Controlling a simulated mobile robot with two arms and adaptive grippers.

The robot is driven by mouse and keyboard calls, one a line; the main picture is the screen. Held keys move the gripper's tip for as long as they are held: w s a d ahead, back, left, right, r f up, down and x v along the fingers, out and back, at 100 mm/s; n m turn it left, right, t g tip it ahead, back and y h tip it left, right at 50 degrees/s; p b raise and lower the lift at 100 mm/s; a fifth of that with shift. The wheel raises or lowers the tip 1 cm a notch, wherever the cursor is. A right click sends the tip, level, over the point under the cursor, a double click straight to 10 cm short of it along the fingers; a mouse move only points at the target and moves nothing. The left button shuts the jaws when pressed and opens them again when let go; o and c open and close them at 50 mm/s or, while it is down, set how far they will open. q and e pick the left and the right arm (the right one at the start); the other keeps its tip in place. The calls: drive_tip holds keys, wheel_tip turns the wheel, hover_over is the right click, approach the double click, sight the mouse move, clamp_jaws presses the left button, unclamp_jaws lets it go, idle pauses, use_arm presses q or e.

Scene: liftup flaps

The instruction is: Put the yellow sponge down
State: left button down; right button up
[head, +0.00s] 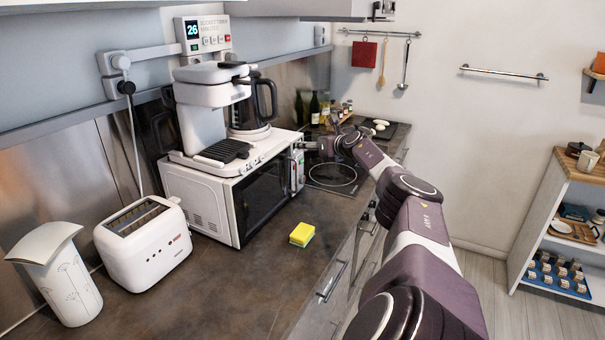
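The yellow sponge (302,233), with a green layer along its lower edge, lies on the dark countertop (236,285) in front of the microwave, near the counter's front edge. No gripper touches it. My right arm comes in from the lower right and reaches past the sponge. My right gripper (309,147) is at the far end, beside the microwave's right front edge and above the hob. It is small and partly merges with the background, so its fingers cannot be made out. My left gripper is out of view.
A white microwave (205,204) carries a coffee machine (200,107). A toaster (143,246) and a white canister (62,280) stand left. Bottles (315,108) stand beyond the hob (333,177). A shelf unit (545,215) is at right. The counter around the sponge is clear.

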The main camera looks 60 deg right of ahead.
drive_tip(key=w+r+m+t+h, duration=0.1)
drive_tip(key=w+r+m+h, duration=0.2)
drive_tip(key=r+m+h, duration=0.1)
drive_tip(key=m+g+y, duration=0.3)
drive_tip(key=m+g, duration=0.4)
drive_tip(key=g, duration=0.6)
approach(302, 231)
drive_tip(key=x, duration=0.4)
drive_tip(key=shift+s+d+f, duration=0.25)
drive_tip(key=shift+s, duration=0.1)
drive_tip(key=shift+w+x, duration=0.2)
drive_tip(key=shift+x, duration=1.2)
drive_tip(key=shift+w+x, duration=0.2)
drive_tip(key=shift+x, duration=1.2)
drive_tip(key=shift+c, duration=0.6)
drive_tip(key=c, duration=0.9)
